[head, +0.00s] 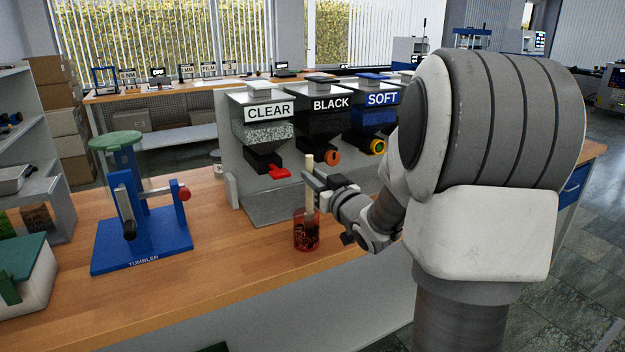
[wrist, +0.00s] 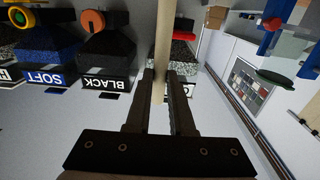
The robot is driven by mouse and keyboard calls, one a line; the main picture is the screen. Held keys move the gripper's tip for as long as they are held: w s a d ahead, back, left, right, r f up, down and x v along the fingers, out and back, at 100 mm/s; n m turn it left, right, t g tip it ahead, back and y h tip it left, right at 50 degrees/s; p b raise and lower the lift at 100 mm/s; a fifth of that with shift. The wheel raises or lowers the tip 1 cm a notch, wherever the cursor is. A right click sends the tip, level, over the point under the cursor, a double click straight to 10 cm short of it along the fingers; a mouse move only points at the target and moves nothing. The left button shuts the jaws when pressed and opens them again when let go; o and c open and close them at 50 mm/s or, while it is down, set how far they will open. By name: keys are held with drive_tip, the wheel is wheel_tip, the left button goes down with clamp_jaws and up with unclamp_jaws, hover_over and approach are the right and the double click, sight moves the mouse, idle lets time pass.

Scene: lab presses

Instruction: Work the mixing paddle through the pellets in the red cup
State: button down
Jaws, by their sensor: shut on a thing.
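The red cup (head: 306,238) is see-through and stands upright on the wooden bench, with dark pellets visible inside. The mixing paddle (head: 309,178) is a pale wooden stick, held close to upright with its lower end down in the cup. My gripper (head: 312,184) is shut on the paddle above the cup's rim. The wrist view shows the paddle (wrist: 163,50) between the two dark fingers (wrist: 160,88). The cup is not clearly visible in the wrist view, and the paddle's tip among the pellets cannot be made out.
Hoppers labelled CLEAR (head: 268,125), BLACK (head: 328,115) and SOFT (head: 381,112) stand behind the cup. A blue tumbler (head: 140,240) stands to the left on the wooden bench (head: 230,268). Bare bench lies between the tumbler and the cup.

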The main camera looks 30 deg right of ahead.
sight(307, 186)
drive_tip(key=shift+f, duration=0.1)
drive_tip(key=f+b, duration=0.1)
drive_tip(key=a+f+b, duration=0.1)
drive_tip(key=f+b, duration=0.1)
drive_tip(key=shift+a, duration=0.3)
drive_tip(key=r, duration=0.1)
drive_tip(key=r+p, duration=0.1)
drive_tip(key=r, duration=0.1)
drive_tip(key=shift+w+d+p, duration=0.35)
drive_tip(key=shift+w+d, duration=0.05)
drive_tip(key=f+b, duration=0.1)
drive_tip(key=s+f+b, duration=0.1)
drive_tip(key=f+b, duration=0.1)
drive_tip(key=shift+s+f, duration=0.1)
drive_tip(key=shift+s, duration=0.2)
